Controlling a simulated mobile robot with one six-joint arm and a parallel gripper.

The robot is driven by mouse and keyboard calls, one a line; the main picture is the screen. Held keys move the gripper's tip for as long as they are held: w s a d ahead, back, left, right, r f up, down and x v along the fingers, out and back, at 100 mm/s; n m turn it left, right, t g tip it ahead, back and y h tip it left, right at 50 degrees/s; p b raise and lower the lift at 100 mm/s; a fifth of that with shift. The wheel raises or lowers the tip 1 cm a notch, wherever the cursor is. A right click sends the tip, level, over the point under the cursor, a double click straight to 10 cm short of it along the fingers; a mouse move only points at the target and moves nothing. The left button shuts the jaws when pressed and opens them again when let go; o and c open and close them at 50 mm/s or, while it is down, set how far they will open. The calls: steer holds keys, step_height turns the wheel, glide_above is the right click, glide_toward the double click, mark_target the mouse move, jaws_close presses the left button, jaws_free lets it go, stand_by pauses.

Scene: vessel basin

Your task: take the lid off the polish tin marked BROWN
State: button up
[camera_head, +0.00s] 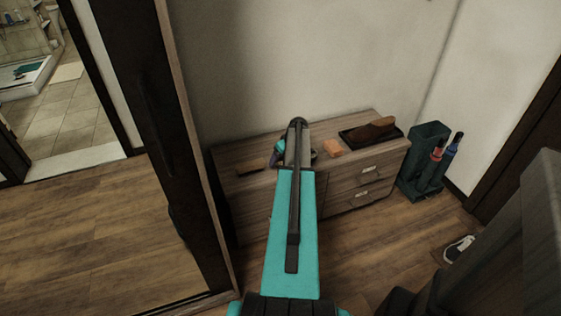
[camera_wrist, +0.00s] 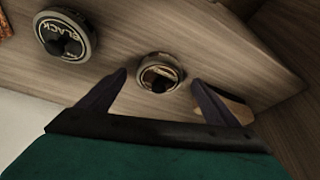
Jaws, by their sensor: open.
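In the wrist view a small round tin (camera_wrist: 160,73) with a dark knob on its lid stands on the wooden top. Its lettering is too small to read. It shows between the spread fingers of my gripper (camera_wrist: 158,78), apart from both. A second tin (camera_wrist: 65,36), marked BLACK, with a dark knob, stands to the upper left, outside the fingers. My gripper is open and empty. In the head view my arm covers much of this spot, and the small tin cannot be made out there.
The low wooden cabinet (camera_head: 357,184) stands against the wall. A green stand (camera_head: 423,176) with umbrellas is at right. A dark-framed panel (camera_head: 150,110) rises at left.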

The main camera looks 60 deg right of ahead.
stand_by(0.3)
steer(key=c, duration=1.1)
steer(key=shift+c, duration=0.2)
steer(key=shift+r, duration=0.15)
steer(key=shift+r, duration=0.6)
step_height(320, 180, up, 2)
steer(key=shift+r, duration=0.1)
steer(key=s+a+r, duration=0.1)
steer(key=s+a, duration=0.8)
steer(key=s, duration=0.4)
steer(key=shift+a+r+b, duration=0.15)
steer(key=shift+a+b, duration=0.05)
steer(key=shift+b, duration=0.25)
